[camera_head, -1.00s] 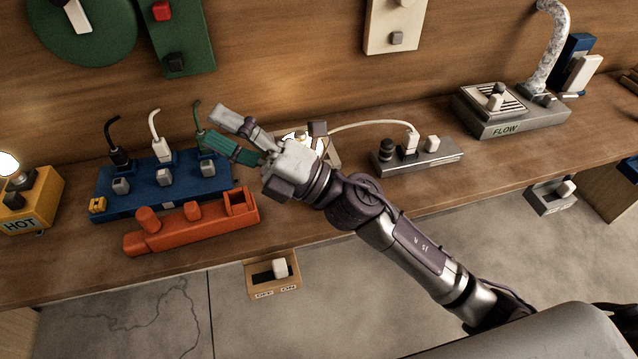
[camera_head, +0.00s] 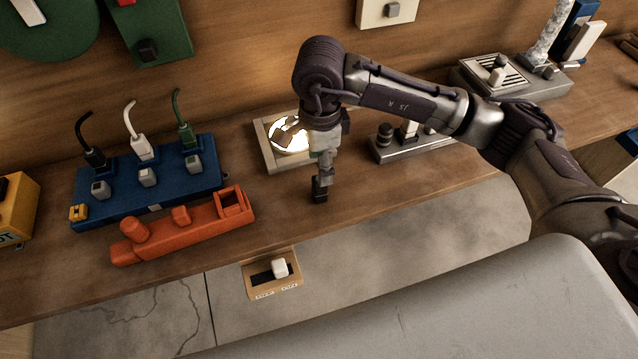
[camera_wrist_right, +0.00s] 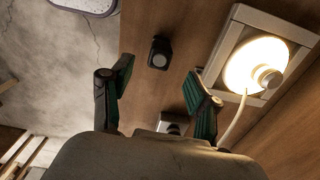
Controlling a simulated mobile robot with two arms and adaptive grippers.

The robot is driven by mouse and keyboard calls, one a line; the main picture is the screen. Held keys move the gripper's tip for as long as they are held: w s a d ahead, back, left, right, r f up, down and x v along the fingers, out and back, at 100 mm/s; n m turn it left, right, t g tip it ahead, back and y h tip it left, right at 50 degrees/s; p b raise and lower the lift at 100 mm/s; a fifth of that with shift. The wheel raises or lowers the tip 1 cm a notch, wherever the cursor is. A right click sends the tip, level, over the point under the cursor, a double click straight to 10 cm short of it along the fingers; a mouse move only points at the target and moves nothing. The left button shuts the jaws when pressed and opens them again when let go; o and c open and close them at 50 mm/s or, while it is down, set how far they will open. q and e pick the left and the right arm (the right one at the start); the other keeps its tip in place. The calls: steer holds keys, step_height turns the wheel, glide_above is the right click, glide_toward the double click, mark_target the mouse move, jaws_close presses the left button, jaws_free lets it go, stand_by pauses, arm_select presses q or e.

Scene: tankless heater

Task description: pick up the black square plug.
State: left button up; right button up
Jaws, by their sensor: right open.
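The black square plug (camera_head: 320,194) is on the wooden bench near its front edge, in front of the lit lamp. My right gripper (camera_head: 326,172) points down at it from above and partly overlaps it in the head view. In the right wrist view the plug (camera_wrist_right: 159,52) sits ahead of my open right gripper (camera_wrist_right: 160,78), between the lines of the two fingers. The fingers look empty there, with a gap on both sides of the plug. My left gripper is not in view.
An orange block (camera_head: 182,226) with a square opening and a blue power strip (camera_head: 150,194) with several plugs stand left. The lit lamp (camera_head: 277,157) is behind my gripper; it also shows in the right wrist view (camera_wrist_right: 257,64). A grey strip (camera_head: 394,154) lies right.

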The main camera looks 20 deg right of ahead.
mark_target(320, 191)
step_height(320, 191, down, 5)
steer(key=shift+r, duration=0.2)
steer(key=shift+f+p, duration=1.15)
steer(key=shift+f, duration=1.55)
steer(key=shift+a, duration=0.1)
jaws_close()
steer(key=shift+r, duration=0.1)
